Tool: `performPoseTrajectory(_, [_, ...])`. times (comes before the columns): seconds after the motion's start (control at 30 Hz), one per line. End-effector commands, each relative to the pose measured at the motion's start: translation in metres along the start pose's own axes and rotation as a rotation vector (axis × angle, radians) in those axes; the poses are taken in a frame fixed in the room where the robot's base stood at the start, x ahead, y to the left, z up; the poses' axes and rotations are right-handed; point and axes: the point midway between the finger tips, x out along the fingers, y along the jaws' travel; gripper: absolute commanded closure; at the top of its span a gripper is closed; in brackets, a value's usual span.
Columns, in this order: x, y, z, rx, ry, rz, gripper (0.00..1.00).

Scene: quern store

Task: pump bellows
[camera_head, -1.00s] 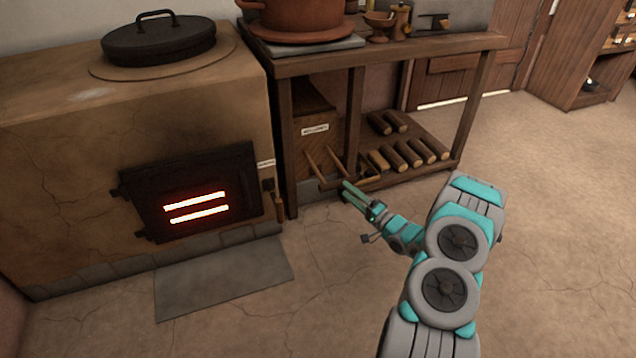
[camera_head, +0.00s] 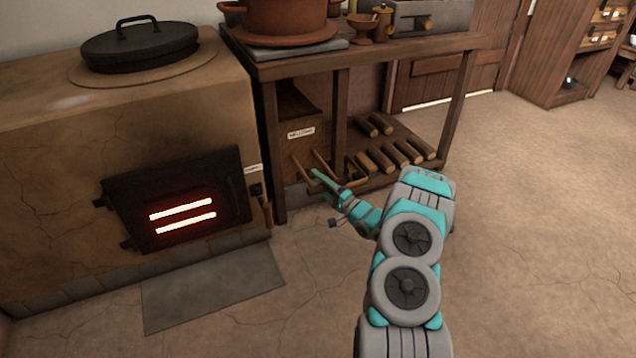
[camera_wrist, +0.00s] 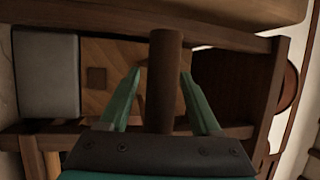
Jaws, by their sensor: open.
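The bellows is a wooden box (camera_head: 296,149) with a white label on its front, under the bench beside the stove. Two thin sticks slope forward from it to a low crossbar. My gripper (camera_head: 317,177) is at these sticks, low in front of the box. In the wrist view, my gripper (camera_wrist: 160,78) is open, with its green fingers on either side of a round-looking wooden bar (camera_wrist: 165,60). I cannot tell whether the bar is the bellows handle or a bench post. Behind it is the planked panel (camera_wrist: 108,55). My fingers partly hide the handle end in the head view.
The stove (camera_head: 60,150) stands left, its dark door (camera_head: 180,228) showing two glowing slots. A grey floor slab (camera_head: 214,293) lies before it. The bench (camera_head: 400,47) carries a clay pot (camera_head: 285,15); logs (camera_head: 397,153) lie on its lower shelf. The right floor is clear.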

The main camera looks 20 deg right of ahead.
Motion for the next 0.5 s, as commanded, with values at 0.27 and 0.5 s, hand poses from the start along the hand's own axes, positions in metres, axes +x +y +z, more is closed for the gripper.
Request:
performPoseTrajectory(0.27, [0.0008,-0.0002,-0.0004,-0.001,0.001,0.000,0.39])
performPoseTrajectory(0.5, [0.0006,-0.0002,-0.0005,-0.001,0.001,0.001,0.66])
